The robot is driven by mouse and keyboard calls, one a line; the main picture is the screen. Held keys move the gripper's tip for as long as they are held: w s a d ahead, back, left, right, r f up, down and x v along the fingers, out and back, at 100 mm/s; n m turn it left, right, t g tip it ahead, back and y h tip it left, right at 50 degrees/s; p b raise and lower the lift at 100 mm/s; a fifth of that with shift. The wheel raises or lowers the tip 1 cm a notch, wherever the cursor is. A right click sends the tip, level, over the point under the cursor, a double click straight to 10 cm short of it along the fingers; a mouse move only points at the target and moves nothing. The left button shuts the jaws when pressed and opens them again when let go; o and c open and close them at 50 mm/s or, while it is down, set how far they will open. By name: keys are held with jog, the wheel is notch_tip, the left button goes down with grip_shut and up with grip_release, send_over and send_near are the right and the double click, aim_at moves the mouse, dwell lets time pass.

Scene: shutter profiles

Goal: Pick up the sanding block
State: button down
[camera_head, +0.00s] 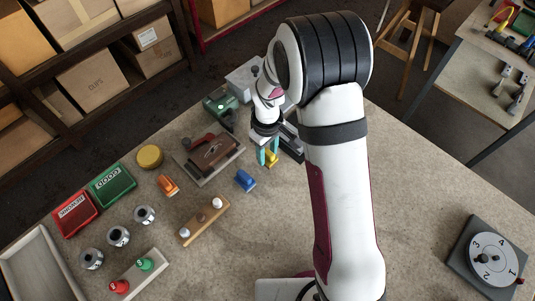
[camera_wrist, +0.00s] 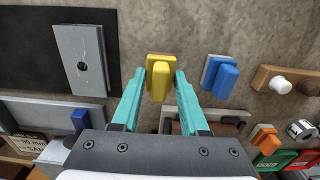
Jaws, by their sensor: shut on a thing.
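My gripper (camera_wrist: 160,75) points down at the table, with its two teal fingers on either side of a small yellow block (camera_wrist: 158,80). It is shut on this block, which has a raised yellow grip on a flat tan-yellow base. In the head view, the yellow block (camera_head: 271,158) shows at the teal fingertips, partly hidden by them. I cannot tell whether it is clear of the table. A similar blue block (camera_wrist: 220,78) sits apart to the right in the wrist view, and an orange one (camera_head: 168,185) lies farther left in the head view. No label marks any as the sanding block.
A brown tool (camera_head: 213,152) on a grey tray stands left of my gripper. A wooden strip with pegs (camera_head: 203,222), metal cylinders (camera_head: 118,236), and red (camera_head: 75,214) and green (camera_head: 112,185) boxes stand farther left.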

aim_at(270, 152)
jog(key=r, duration=0.3)
jog(key=shift+d, duration=0.35)
jog(key=s+d+r, duration=0.3)
jog(key=d+r, duration=0.3)
jog(key=d, duration=0.4)
jog(key=shift+s+d+r, duration=0.15)
jog(key=shift+d+r, duration=0.1)
